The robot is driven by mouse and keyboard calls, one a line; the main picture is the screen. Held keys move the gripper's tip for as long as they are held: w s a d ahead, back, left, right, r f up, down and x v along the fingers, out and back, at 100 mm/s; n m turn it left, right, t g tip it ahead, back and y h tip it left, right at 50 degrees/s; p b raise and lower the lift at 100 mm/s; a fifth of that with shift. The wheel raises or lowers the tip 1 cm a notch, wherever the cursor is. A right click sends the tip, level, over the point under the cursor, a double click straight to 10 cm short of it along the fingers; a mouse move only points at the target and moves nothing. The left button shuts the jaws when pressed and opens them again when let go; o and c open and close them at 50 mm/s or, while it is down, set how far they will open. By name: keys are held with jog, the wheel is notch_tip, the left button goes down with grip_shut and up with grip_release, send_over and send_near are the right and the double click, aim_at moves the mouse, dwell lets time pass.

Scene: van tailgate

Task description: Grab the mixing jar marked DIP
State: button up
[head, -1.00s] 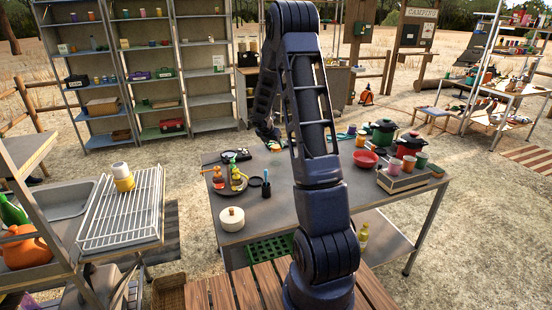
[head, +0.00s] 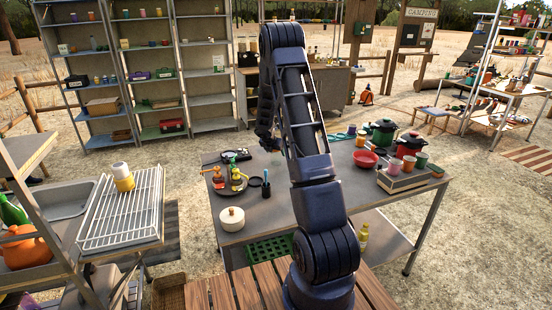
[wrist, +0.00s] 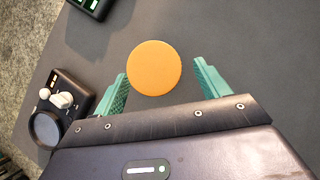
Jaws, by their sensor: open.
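In the wrist view, a round orange lid or top (wrist: 154,68) shows from straight above, on the dark grey table. It sits between the two teal fingers of my gripper (wrist: 160,70), which are open with a gap on both sides. No DIP marking shows from this angle, so I cannot tell what the label says. In the head view my gripper (head: 269,143) is low over the table's far left part, partly hidden by my arm. The orange-topped thing cannot be made out there.
A black device with a round dial (wrist: 60,110) lies left of the gripper in the wrist view; another dark device (wrist: 91,6) is at the top. A tray with bottles (head: 232,186), a white lidded pot (head: 231,217) and a red bowl (head: 365,158) share the table (head: 290,205).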

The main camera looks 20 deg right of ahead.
jog(key=shift+x, duration=1.5)
jog(key=c, duration=1.1)
jog(key=shift+w+r, duration=0.1)
jog(key=shift+c, duration=0.2)
